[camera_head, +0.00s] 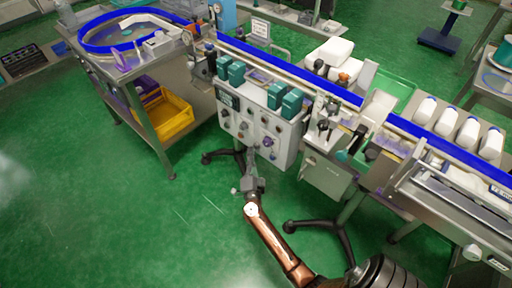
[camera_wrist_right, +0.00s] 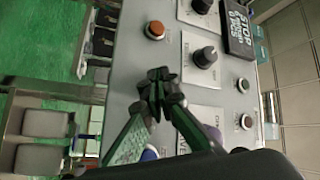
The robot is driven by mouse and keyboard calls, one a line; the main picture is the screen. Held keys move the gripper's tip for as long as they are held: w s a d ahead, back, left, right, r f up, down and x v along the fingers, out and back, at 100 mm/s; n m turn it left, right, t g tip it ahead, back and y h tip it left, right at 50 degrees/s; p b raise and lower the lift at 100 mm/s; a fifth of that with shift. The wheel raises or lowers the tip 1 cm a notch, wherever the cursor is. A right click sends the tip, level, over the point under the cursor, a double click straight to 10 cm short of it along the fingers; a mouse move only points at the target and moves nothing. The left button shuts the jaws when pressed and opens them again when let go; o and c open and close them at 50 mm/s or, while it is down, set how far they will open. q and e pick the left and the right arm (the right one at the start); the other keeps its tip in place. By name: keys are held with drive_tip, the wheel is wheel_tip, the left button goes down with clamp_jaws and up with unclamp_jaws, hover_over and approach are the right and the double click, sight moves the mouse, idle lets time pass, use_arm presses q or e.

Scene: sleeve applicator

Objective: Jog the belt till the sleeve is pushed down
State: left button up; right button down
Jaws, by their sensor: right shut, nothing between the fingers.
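The grey control panel (camera_head: 238,129) on the front of the conveyor carries knobs and buttons. In the right wrist view the panel (camera_wrist_right: 130,65) fills the middle, with an orange button (camera_wrist_right: 155,31), a black knob (camera_wrist_right: 205,57) and a green button (camera_wrist_right: 243,85). My right gripper (camera_head: 262,158) is in front of the panel's lower part. Its fingertips (camera_wrist_right: 160,84) are together and empty, appearing between the orange button and a partly hidden blue button (camera_wrist_right: 150,155). Contact with the panel cannot be told. The blue belt (camera_head: 290,68) runs along the conveyor. I cannot make out the sleeve. My left gripper is not in view.
White bottles (camera_head: 447,121) lie at the right. Wheeled stand legs (camera_head: 335,232) reach out at the floor. The green floor at front left is clear.

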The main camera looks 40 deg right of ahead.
drive_tip(key=shift+d, duration=0.45)
idle(0.6)
drive_tip(key=shift+a, duration=0.15)
drive_tip(key=shift+a+p, duration=0.45)
drive_tip(key=shift+a, duration=0.25)
drive_tip(key=shift+s+a+p, duration=0.15)
drive_tip(key=shift+a+p, duration=0.05)
drive_tip(key=shift+a, duration=1.05)
drive_tip(key=shift+s+a+p, duration=0.1)
drive_tip(key=shift+a+p, duration=0.1)
drive_tip(key=shift+a, duration=1.05)
